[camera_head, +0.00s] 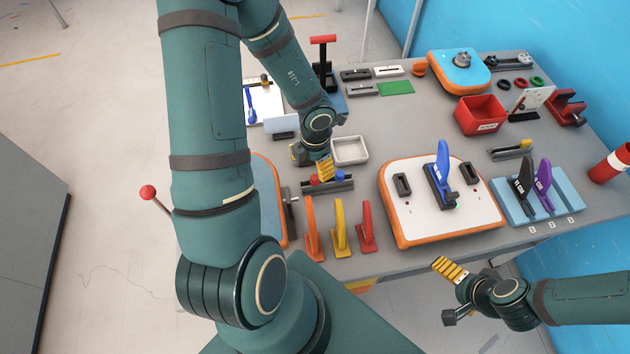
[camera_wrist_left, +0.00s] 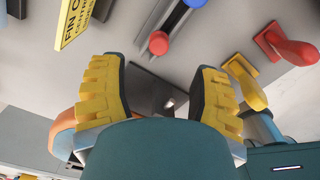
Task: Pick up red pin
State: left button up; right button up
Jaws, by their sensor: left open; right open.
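The red pin (camera_head: 314,179) has a round red top and stands in a dark holder (camera_head: 343,186) on the grey table, beside a blue pin (camera_head: 339,174). In the left wrist view the red pin (camera_wrist_left: 158,43) shows just beyond my fingertips, roughly between them, with the blue pin (camera_wrist_left: 195,3) at the top edge. My left gripper (camera_head: 322,165) is open and empty, close to the red pin. Its yellow fingers (camera_wrist_left: 158,85) are spread wide. My right gripper (camera_head: 450,290) is open and empty, off the table's front edge.
Orange, yellow and red upright fins (camera_head: 340,228) stand close in front of the holder. A pale tray (camera_head: 350,151) is behind it. A white-and-orange board (camera_head: 430,222) with a blue fin is to the right. A red bin (camera_head: 480,115) stands farther back.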

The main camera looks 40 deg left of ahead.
aim_at(315, 178)
pick_arm(q)
notch_tip(315, 178, down, 7)
jog(key=b, duration=0.3)
jog(key=shift+f, duration=0.2)
jog(key=shift+r, duration=0.1)
jog(key=c, duration=1)
